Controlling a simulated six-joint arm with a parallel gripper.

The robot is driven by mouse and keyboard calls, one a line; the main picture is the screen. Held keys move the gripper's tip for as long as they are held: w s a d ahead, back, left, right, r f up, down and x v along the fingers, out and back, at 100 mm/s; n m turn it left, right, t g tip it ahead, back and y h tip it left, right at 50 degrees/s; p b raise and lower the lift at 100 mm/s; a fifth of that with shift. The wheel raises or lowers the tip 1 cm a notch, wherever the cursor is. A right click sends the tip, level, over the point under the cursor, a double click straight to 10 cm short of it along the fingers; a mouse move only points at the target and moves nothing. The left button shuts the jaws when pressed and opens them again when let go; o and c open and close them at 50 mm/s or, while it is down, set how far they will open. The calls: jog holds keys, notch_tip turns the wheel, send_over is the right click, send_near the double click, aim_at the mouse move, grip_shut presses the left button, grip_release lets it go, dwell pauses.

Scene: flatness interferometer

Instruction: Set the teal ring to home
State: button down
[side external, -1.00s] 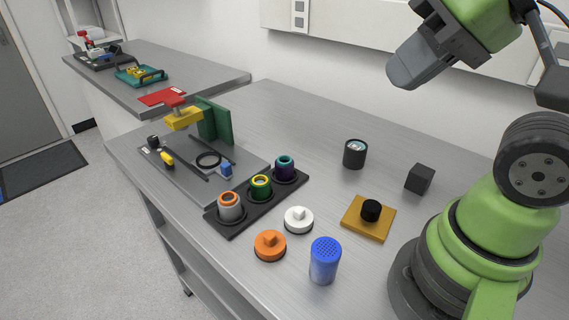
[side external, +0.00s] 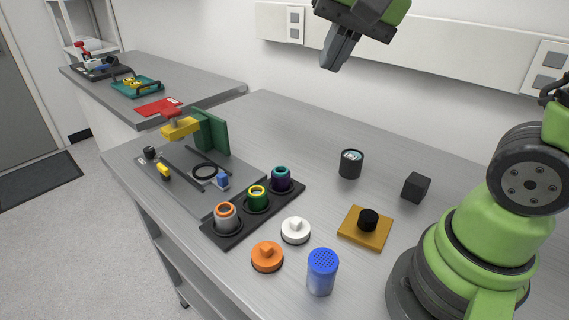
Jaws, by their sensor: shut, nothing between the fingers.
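That cylinder stands upright in the far right place of a black rack (side external: 229,238). Any home mark on the ring is too small to make out. My gripper (side external: 330,66) is shut and empty. It is high above the bench, above and to the right of the teal ring in the picture, well apart from it.
The rack also holds a green cylinder (side external: 257,202) with a yellow ring and a silver one (side external: 226,221) with an orange ring. A grey plate fixture (side external: 181,189) stands left. Nearby are orange (side external: 267,257) and white (side external: 295,231) knobbed discs, a blue shaker (side external: 322,272) and a black cup (side external: 350,165).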

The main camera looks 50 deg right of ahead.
jog(key=w+d+f+m+g, duration=0.25)
jog(key=w+f+m, duration=0.3)
jog(key=w, duration=0.35)
jog(key=m+g+h, duration=0.1)
jog(key=m+g, duration=0.1)
jog(key=m, duration=0.1)
send_over(285, 173)
notch_tip(285, 173, down, 6)
jog(key=shift+f, duration=0.25)
notch_tip(285, 173, down, 14)
notch_tip(285, 173, down, 2)
jog(key=shift+f, duration=0.1)
jog(key=shift+t, duration=0.25)
jog(key=r, duration=0.9)
jog(key=shift+w+r, duration=0.15)
jog(key=shift+w, duration=0.05)
